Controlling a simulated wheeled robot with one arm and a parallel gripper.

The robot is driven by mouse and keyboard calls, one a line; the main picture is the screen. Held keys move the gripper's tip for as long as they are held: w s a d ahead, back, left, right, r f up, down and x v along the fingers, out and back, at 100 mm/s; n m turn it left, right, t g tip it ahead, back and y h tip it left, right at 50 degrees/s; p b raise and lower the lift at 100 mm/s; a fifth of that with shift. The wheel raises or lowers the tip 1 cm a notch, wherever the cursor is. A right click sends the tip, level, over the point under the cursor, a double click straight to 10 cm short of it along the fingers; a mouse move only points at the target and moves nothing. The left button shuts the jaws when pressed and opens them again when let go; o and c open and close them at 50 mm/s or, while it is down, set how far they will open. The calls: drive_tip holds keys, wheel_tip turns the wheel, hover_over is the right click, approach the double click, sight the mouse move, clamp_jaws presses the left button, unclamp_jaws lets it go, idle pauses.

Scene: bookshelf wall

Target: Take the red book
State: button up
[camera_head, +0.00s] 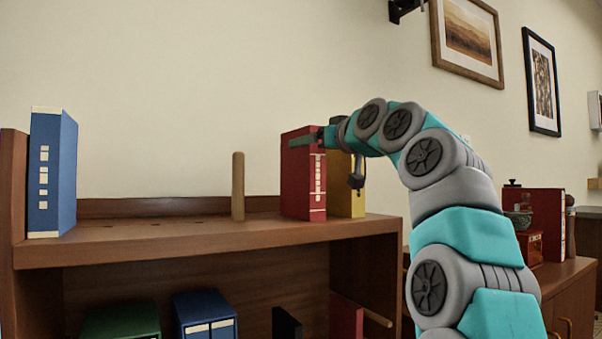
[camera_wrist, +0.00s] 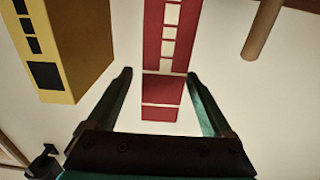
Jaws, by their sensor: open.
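The red book (camera_head: 303,175) stands upright on the top shelf board, its spine with pale label marks facing out. It also shows between my fingers in the wrist view (camera_wrist: 152,40). My gripper (camera_head: 305,141) is open at the upper part of the red book. In the wrist view, one finger of my gripper (camera_wrist: 160,76) lies on each side of the book's spine, with gaps visible. I cannot tell how deep the fingers reach.
A yellow book (camera_head: 346,190) stands close on the red book's right; it also shows in the wrist view (camera_wrist: 75,45). A wooden peg (camera_head: 238,186) stands to the left, with clear shelf (camera_head: 150,240) beyond it. A blue book (camera_head: 52,175) stands at the far left.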

drive_tip(key=p+x, duration=0.1)
drive_tip(key=x, duration=0.1)
drive_tip(key=p+x, duration=0.1)
drive_tip(key=x, duration=0.2)
drive_tip(key=shift+s+a+f, duration=0.1)
drive_tip(key=shift+f, duration=0.1)
clamp_jaws()
idle(0.5)
idle(0.7)
